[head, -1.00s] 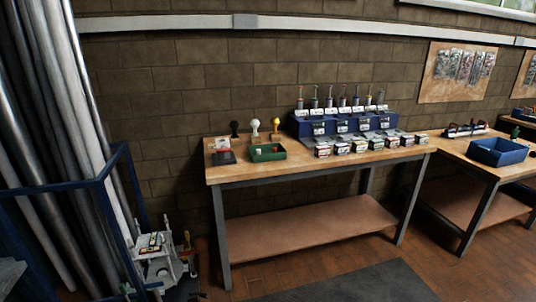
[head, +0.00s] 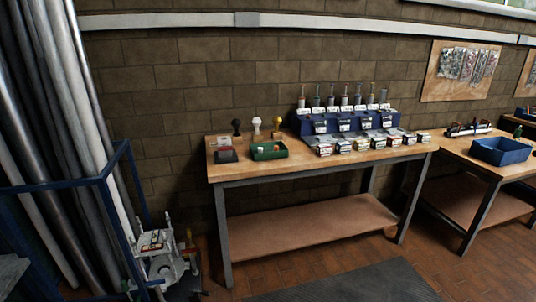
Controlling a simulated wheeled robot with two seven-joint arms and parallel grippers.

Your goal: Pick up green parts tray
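The green parts tray (head: 283,155) sits on the left part of the wooden workbench (head: 250,173), near its front edge. Small items lie in it, too small to make out. Neither of my grippers shows in the head view. The tray stands free, with nothing touching it from above.
A blue rack (head: 345,123) and several small boxes (head: 343,146) fill the right. A blue bin (head: 500,151) is on another bench. Dark mat (head: 345,283) in front.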

